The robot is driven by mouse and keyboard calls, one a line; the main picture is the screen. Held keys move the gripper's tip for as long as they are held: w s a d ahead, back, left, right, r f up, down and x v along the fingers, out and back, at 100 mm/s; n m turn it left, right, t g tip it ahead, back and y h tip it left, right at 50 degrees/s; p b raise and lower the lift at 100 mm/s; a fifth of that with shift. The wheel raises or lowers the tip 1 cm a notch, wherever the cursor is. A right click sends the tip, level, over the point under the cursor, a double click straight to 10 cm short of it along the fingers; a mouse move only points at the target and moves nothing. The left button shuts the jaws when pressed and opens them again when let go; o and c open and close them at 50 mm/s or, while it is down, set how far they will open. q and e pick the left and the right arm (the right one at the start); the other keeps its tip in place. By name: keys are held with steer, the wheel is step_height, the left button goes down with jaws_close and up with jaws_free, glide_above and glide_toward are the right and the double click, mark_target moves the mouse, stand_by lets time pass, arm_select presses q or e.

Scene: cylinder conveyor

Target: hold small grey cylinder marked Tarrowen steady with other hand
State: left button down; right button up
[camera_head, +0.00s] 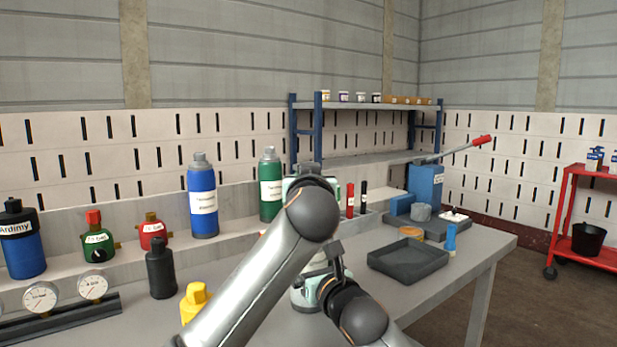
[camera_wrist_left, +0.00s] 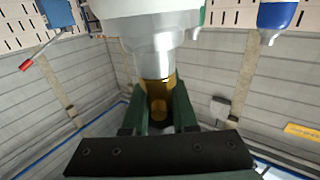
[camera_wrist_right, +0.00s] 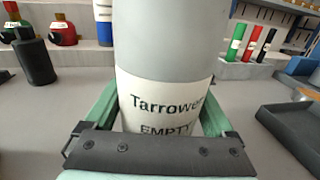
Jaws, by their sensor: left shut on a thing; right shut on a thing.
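The small grey cylinder marked Tarrowen (camera_wrist_right: 165,50) stands upright in the right wrist view, with a white label reading "Tarrowen" and "EMPTY". My right gripper (camera_wrist_right: 160,115) is shut around its body, one green finger on each side. In the left wrist view, the cylinder's grey shoulder (camera_wrist_left: 155,38) leads to a brass valve (camera_wrist_left: 158,90). My left gripper (camera_wrist_left: 158,112) is shut on that valve. In the head view my left arm hides most of the cylinder, with only its lower part (camera_head: 304,298) showing on the table, next to my right gripper (camera_head: 324,286).
A black tray (camera_head: 408,262) lies right of the cylinder. A yellow piece (camera_head: 195,302) and a black bottle (camera_head: 161,268) stand to the left. Blue (camera_head: 203,198) and green (camera_head: 270,187) cylinders stand at the back. A blue press (camera_head: 425,187) has a red-ended lever. Bare tabletop (camera_head: 478,247) lies at the right.

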stand_by(0.5)
arm_select(q)
steer(key=n+y, duration=0.1)
steer(key=y, duration=0.1)
steer(key=n+g+y, duration=0.1)
steer(key=n+y, duration=0.2)
steer(key=y, duration=0.2)
steer(key=shift+s+a+n+g, duration=0.25)
steer(key=shift+a+n+g, duration=0.05)
steer(key=shift+a, duration=0.1)
steer(key=shift+d+f+y, duration=0.1)
steer(key=shift+d+y, duration=0.3)
steer(key=shift+a+n+g+y, duration=0.4)
steer(key=shift+a+n, duration=0.1)
steer(key=shift+n, duration=0.2)
steer(key=c, duration=0.7)
jaws_free()
steer(key=shift+d, duration=0.1)
steer(key=shift+w+d+m+t+h, duration=0.15)
steer(key=shift+m+t+h, duration=0.3)
steer(key=shift+m+h, duration=0.55)
steer(key=shift+w+d+m+t+h, duration=0.15)
steer(key=shift+m+t+h, duration=0.4)
steer(key=shift+h, duration=0.75)
steer(key=m+h, duration=0.3)
steer(key=h, duration=0.1)
steer(key=shift+w+d, duration=0.2)
steer(key=shift+w, duration=0.05)
